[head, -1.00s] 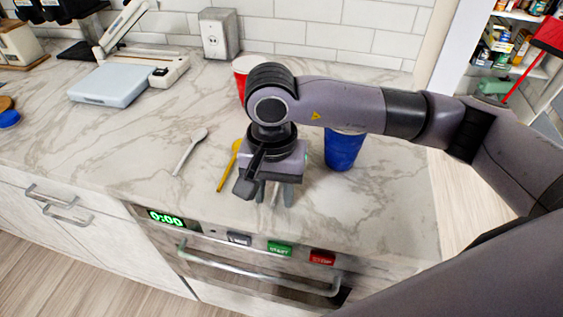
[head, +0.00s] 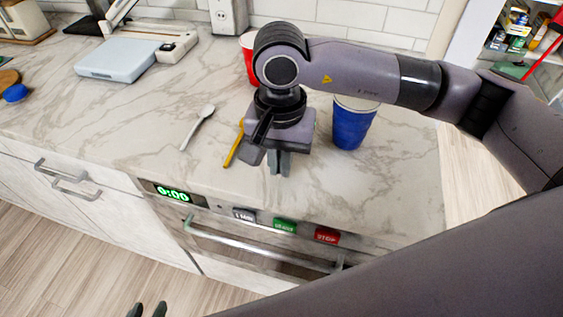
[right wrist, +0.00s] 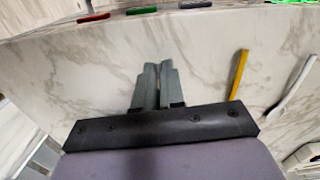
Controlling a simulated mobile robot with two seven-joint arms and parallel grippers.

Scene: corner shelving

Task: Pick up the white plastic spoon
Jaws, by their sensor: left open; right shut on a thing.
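My right gripper (head: 280,168) points down at the counter, right of the yellow spoon. Its fingers are together; they also show close together in the right wrist view (right wrist: 157,78). The tips of my left gripper (head: 147,310) show at the bottom edge, apart and empty.
A yellow spoon (head: 234,151) lies close left of my right gripper. A blue cup (head: 352,124) stands to its right; a red cup (head: 248,60) is behind the arm. The counter's front edge is above the oven handle (head: 255,247).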

